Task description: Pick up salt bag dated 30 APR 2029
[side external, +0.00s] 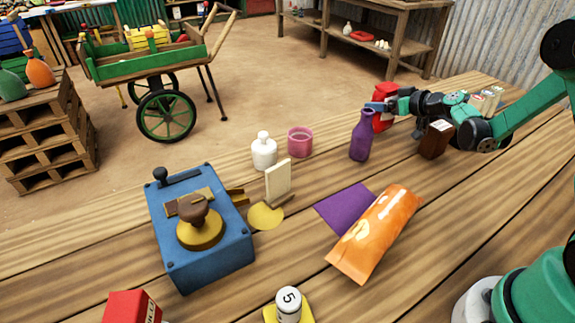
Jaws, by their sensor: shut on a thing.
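My gripper (378,106) is at the upper right, near the table's far edge. It is shut on a red item (383,92), which shows above and below the fingers. The purple bottle (361,137) stands in front of it and hides part of it. No lettering or date can be read on the red item, so I cannot tell whether it is the salt bag dated 30 APR 2029. Whether it touches the table is also unclear. Another red pack (130,308) with partly visible pale lettering is cut off by the bottom edge; no date is readable there.
A brown container (434,140) with a pale label stands below my arm. A blue scale-like box (203,255), a white bottle (264,152), a pink cup (300,141), an orange bag (377,232) and a weight marked 5 (288,303) stand or lie on the wooden table.

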